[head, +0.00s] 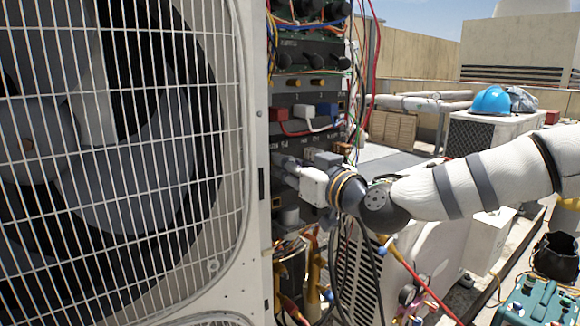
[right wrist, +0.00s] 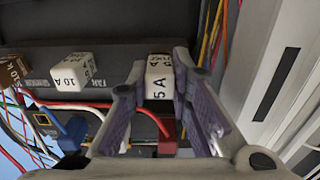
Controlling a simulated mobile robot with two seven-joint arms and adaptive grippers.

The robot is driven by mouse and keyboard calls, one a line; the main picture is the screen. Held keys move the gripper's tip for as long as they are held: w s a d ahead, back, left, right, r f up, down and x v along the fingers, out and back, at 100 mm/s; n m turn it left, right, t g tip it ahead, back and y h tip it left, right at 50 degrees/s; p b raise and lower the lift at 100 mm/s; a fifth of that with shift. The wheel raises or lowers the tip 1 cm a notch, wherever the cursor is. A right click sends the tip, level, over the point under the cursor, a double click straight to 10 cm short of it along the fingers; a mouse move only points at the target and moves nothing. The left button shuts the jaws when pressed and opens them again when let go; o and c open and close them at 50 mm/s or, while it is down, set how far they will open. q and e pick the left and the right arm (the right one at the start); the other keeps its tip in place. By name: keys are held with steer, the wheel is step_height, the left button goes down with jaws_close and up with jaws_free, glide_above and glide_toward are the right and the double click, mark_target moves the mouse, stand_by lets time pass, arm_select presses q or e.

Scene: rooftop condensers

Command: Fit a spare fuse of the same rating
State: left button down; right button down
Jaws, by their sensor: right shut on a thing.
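My right gripper (head: 290,168) reaches in from the right to the open electrical panel (head: 300,82). In the right wrist view its two fingers (right wrist: 156,82) are shut on a white fuse block (right wrist: 158,80) marked 5 A. The block is against or just in front of the dark panel strip; I cannot tell if it is seated. A white fuse block (right wrist: 72,75) marked 10 A sits to its left, apart from the fingers. A brown block (right wrist: 12,70) is at the far left edge. In the head view the gripper hides the held fuse. My left gripper is not in view.
Red (head: 279,114) and blue (head: 326,109) connectors with loose wires are above the gripper. Thick hoses and cables hang below. The condenser's fan grille (head: 120,150) fills the left. A blue hard hat (head: 491,101) lies on a unit at the back right.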

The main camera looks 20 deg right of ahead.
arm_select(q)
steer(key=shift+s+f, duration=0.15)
arm_select(e)
steer(key=shift+w+a+r, duration=0.1)
steer(key=shift+w+a, duration=0.05)
steer(key=shift+w, duration=0.35)
steer(key=c, duration=1.4)
jaws_free()
steer(key=shift+o, duration=0.2)
